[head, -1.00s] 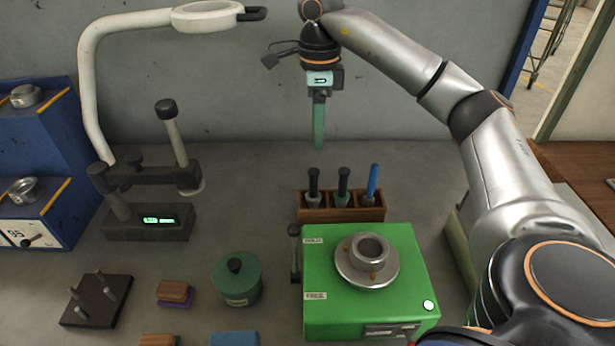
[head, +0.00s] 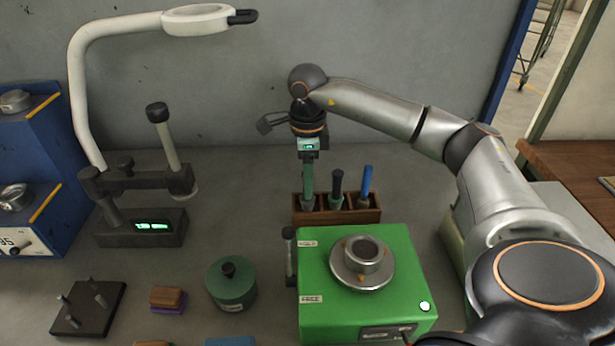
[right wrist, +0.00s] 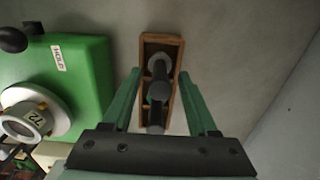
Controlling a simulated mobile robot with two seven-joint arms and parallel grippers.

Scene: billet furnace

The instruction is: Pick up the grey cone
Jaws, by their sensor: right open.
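No thing with a plain cone shape shows. A wooden rack (head: 345,216) holds upright pieces: a dark-handled piece with a green foot (head: 337,186) in the middle, a blue one (head: 366,185) at right. The left compartment's piece, dark-handled with a grey foot earlier, is now mostly hidden behind my right gripper (head: 308,196). My right gripper points down over that compartment, open. In the right wrist view a dark upright piece (right wrist: 158,92) stands between its green fingers, with the rack (right wrist: 147,47) below; contact cannot be told. My left gripper is out of view.
A green box (head: 318,318) with a metal flange (head: 362,263) stands in front of the rack. A lamp stand (head: 78,90) and gauge (head: 140,228) are at left. A green lidded pot (head: 232,288) and pegged plate (head: 88,308) sit in front. Bare bench lies left of the rack.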

